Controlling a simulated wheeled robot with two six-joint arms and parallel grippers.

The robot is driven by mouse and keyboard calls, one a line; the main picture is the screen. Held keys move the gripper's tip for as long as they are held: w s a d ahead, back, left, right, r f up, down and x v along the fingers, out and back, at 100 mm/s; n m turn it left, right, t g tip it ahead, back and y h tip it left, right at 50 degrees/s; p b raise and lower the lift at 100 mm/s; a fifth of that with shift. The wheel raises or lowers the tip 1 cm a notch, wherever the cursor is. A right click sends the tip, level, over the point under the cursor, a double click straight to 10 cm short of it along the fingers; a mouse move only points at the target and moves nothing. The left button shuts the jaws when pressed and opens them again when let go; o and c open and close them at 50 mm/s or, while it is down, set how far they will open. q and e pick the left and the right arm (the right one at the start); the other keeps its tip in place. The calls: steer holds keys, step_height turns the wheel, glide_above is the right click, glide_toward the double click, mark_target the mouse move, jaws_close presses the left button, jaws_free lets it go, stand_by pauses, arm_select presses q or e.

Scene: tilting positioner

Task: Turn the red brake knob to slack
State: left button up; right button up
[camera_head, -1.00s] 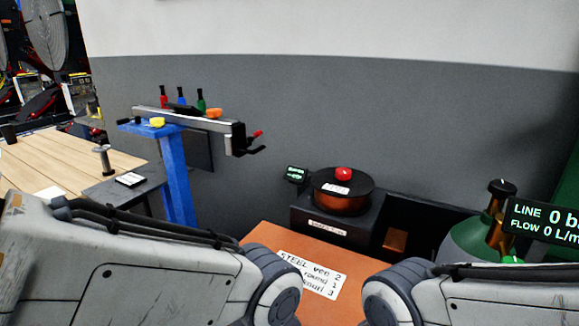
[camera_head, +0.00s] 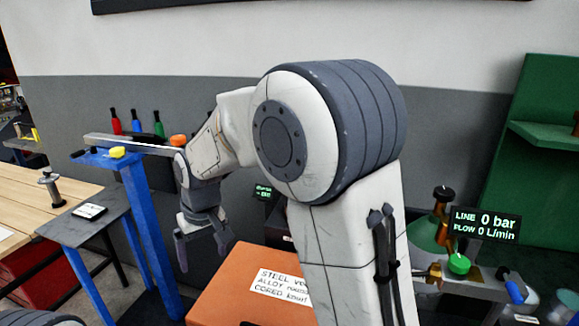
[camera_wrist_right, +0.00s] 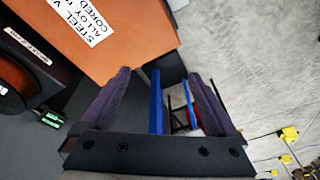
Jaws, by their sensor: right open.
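The red brake knob does not show now; in the head view my raised right arm covers the place where it stood on the spool. The spool's copper-coloured side (camera_wrist_right: 14,84) shows at the left edge of the wrist view, in its black housing (camera_wrist_right: 48,66). My right gripper (camera_head: 204,256) hangs fingers-down, open and empty, left of the orange box and apart from the spool. Its two dark fingers (camera_wrist_right: 156,78) stand wide apart in the wrist view. My left gripper is out of view.
An orange box (camera_head: 225,286) with a white label stands beneath. A blue stand (camera_head: 140,200) is left of my right gripper. A small green-lit display (camera_head: 263,191) sits behind the arm. A gas bottle with a line display (camera_head: 485,224) is at the right.

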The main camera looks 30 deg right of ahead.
steer(key=w+d+r+m+p, duration=0.2)
steer(key=w+d+r+p, duration=0.15)
steer(key=w+d, duration=0.5)
steer(key=w+d+r+m+t+h+p, duration=0.1)
steer(key=w+d+m+h+p, duration=0.15)
steer(key=d, duration=1.25)
steer(key=w+d+r+m+t+h+p, duration=0.1)
steer(key=w+d+m+p, duration=0.25)
steer(key=d, duration=1.05)
steer(key=shift+g, duration=0.3)
steer(key=p+x, duration=0.1)
steer(key=x, duration=0.2)
steer(key=p+x, duration=0.2)
steer(key=x, duration=0.1)
steer(key=d+p+x, duration=0.1)
steer(key=p+x, duration=0.1)
steer(key=x, duration=0.1)
steer(key=shift+s+f, duration=0.1)
steer(key=shift+s, duration=0.2)
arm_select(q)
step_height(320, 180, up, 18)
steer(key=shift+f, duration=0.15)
arm_select(e)
steer(key=shift+x, duration=0.8)
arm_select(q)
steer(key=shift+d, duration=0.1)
arm_select(e)
steer(key=c, duration=1.4)
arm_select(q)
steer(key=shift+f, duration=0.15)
